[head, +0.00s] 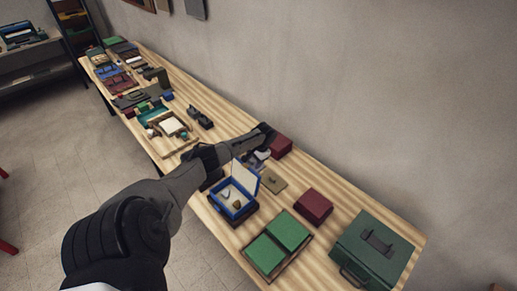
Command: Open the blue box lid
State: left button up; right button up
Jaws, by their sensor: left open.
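The blue box (233,206) stands on the wooden table, near its front edge. Its lid (246,177) is raised, standing roughly upright at the back with a pale inner face. Small light and brown items lie inside on a pale lining. My left arm comes in from the left and reaches across the table behind the lid. My left gripper (268,131) is open at the arm's far end, beside a dark red box (281,147) near the wall. The gripper is apart from the blue box. My right gripper is not in view.
Several boxes crowd the table's far left. A grey wall runs along the back.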

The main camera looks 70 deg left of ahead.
pick_arm(q)
jog(key=v, duration=0.8)
jog(key=shift+w+r, duration=0.15)
jog(key=shift+r, duration=0.2)
